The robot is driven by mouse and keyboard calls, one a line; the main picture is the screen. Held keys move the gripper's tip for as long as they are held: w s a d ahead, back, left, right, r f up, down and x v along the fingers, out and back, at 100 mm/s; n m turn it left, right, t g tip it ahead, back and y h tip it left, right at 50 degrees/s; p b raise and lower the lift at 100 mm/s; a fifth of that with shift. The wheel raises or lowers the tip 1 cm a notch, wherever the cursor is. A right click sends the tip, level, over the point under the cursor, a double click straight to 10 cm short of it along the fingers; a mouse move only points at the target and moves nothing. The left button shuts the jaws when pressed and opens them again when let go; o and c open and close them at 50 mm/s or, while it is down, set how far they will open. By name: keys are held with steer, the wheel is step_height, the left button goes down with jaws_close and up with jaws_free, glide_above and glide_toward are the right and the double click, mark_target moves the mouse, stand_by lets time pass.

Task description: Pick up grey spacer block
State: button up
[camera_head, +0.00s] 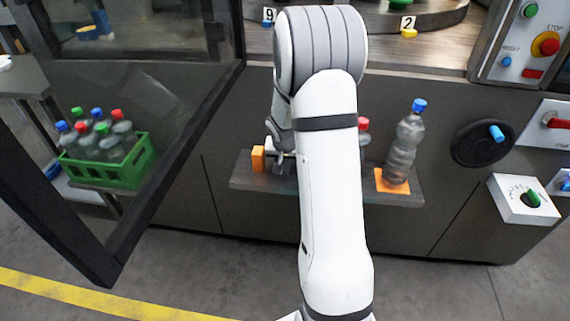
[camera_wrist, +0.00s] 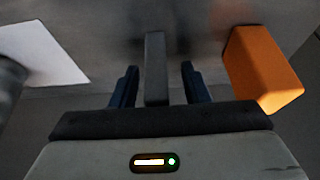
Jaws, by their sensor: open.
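The grey spacer block (camera_wrist: 155,68) stands upright in the wrist view, a narrow grey bar. My gripper (camera_wrist: 160,84) is open, with one dark blue finger on each side of the block. A gap shows between the block and each finger, so I see no contact. In the head view my gripper (camera_head: 283,160) is low at the shelf, partly behind my arm. I cannot make out the grey block there.
An orange block (camera_wrist: 262,68) stands right of my gripper in the wrist view; the head view shows it at the left of the shelf (camera_head: 240,181). A blue-capped bottle (camera_head: 404,145) stands on the shelf's right. An open door frame (camera_head: 185,150) is at left.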

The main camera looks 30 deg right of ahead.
jaws_close()
stand_by(0.5)
steer(key=shift+r, duration=0.1)
